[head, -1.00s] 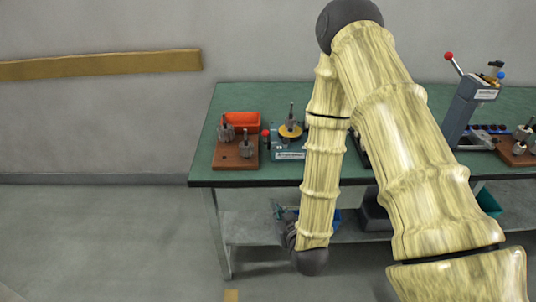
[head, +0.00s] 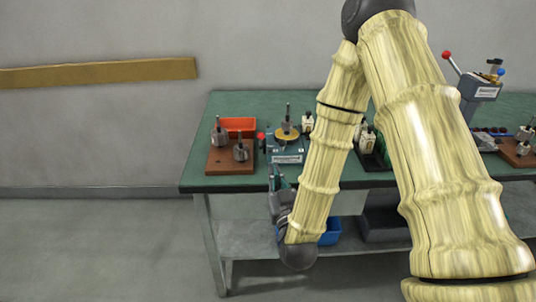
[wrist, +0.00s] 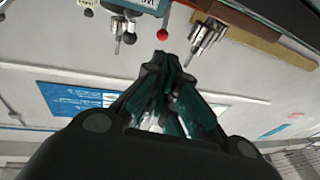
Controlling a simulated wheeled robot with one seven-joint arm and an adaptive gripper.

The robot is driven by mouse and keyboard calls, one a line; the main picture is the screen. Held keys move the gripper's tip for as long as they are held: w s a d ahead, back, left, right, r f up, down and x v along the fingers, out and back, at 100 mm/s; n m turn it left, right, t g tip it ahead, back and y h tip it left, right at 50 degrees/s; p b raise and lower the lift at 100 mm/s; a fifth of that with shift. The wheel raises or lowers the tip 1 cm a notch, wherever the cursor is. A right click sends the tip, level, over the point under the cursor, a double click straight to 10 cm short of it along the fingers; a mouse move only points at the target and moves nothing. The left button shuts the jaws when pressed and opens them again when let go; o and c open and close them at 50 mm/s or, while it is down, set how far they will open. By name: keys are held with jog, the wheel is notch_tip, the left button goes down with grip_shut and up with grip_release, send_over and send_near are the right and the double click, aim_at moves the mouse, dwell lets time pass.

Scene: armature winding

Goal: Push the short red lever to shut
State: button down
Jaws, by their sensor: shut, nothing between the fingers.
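The short red lever (head: 262,137) has a red ball end and stands at the left side of a small grey-blue winding device (head: 287,156) on the green table. My gripper (head: 277,178) is at the table's front edge, below and in front of the device. Its fingers (wrist: 166,66) are together and empty. They appear apart from the ball.
A brown wooden block (head: 229,164) with metal armatures stands left of the device, before an orange bin (head: 238,124). White-labelled bottles stand to the right, partly behind my arm. A taller press (head: 480,92) with a longer red-ball lever is at far right. A blue bin (head: 331,232) sits below.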

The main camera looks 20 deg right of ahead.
jog(key=p, duration=0.2)
send_near(261, 141)
jog(key=w+r, duration=0.4)
jog(key=r, duration=0.1)
jog(key=shift+w+r, duration=0.2)
jog(key=shift+w, duration=0.1)
jog(key=shift+d, duration=0.15)
jog(key=shift+w+r+g+p, duration=0.2)
jog(key=shift+r+g+p, duration=0.15)
jog(key=shift+p, duration=0.15)
